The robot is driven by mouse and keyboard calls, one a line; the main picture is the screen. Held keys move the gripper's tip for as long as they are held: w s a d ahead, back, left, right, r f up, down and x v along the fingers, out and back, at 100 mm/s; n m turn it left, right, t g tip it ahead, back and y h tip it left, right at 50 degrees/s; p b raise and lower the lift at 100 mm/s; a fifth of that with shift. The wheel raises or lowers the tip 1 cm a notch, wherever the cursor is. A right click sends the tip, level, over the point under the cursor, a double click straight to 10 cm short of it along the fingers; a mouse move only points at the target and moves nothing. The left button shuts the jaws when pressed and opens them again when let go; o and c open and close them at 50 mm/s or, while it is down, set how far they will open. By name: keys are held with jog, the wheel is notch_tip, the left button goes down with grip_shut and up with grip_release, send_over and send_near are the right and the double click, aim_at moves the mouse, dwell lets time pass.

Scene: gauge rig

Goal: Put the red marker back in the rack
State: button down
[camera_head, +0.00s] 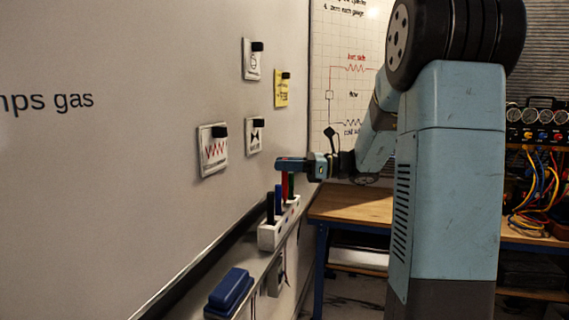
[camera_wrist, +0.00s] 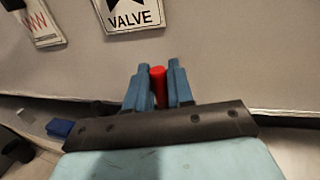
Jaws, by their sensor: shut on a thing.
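The red marker (camera_head: 285,187) hangs upright below my gripper (camera_head: 285,163) in the head view. Its red end (camera_wrist: 158,84) shows between the two blue fingers of my gripper (camera_wrist: 159,70) in the wrist view, and they are shut on it. The white marker rack (camera_head: 272,237) stands on the whiteboard's ledge, right below. The red marker's lower end is at or just above the rack, partly hidden by the blue marker; I cannot tell whether it is in a hole.
A black marker (camera_head: 270,208), a blue marker (camera_head: 278,202) and a green marker (camera_head: 291,187) stand upright in the rack, close to the red one. A blue eraser (camera_head: 231,291) lies on the ledge (camera_head: 256,270) nearer me. The whiteboard (camera_head: 120,180) rises close behind.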

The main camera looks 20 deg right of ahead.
jog(key=shift+f, duration=1.45)
jog(key=shift+c, duration=1.7)
grip_release()
jog(key=shift+s, duration=0.1)
jog(key=shift+r, duration=0.1)
jog(key=shift+r, duration=4.9)
